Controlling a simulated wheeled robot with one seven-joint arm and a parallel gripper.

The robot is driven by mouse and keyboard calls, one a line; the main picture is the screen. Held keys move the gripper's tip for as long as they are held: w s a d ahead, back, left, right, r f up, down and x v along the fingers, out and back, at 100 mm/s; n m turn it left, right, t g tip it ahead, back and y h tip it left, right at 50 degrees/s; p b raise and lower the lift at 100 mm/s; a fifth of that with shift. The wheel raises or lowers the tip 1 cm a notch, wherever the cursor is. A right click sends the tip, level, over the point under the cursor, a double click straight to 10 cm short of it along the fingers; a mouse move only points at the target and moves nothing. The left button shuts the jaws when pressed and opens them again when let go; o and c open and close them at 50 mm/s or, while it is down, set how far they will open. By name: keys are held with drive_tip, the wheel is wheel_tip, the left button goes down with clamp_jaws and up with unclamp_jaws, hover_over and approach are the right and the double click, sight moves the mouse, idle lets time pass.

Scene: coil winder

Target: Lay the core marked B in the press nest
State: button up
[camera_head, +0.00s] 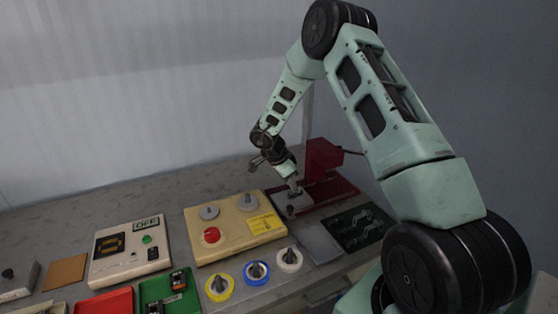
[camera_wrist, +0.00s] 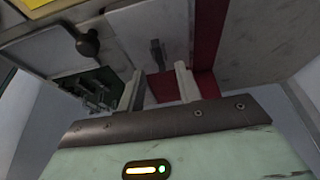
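A red press (camera_head: 322,160) stands at the back right of the bench on a dark red base (camera_head: 338,190) with a light grey plate. My gripper (camera_head: 294,188) is low over the front left of this base. In the wrist view my gripper (camera_wrist: 158,88) has its two pale fingers apart, with nothing visibly held. A small grey upright piece (camera_wrist: 157,55) shows beyond the fingertips on a light plate; I cannot tell whether it is part of the press nest. Small dark cores lie in the green tray (camera_head: 146,290), one at its right (camera_head: 178,280); their letters are unreadable.
A beige panel (camera_head: 240,238) with a red button stands left of the press. Yellow (camera_head: 219,288), blue (camera_head: 256,272) and white (camera_head: 289,260) spools line the front. A black-knobbed lever (camera_wrist: 87,43) is near my fingers.

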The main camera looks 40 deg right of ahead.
drive_tip(key=v, duration=1.3)
drive_tip(key=shift+a+r+b, duration=0.15)
drive_tip(key=shift+r+b, duration=0.1)
drive_tip(key=shift+b, duration=0.05)
drive_tip(key=shift+w, duration=0.1)
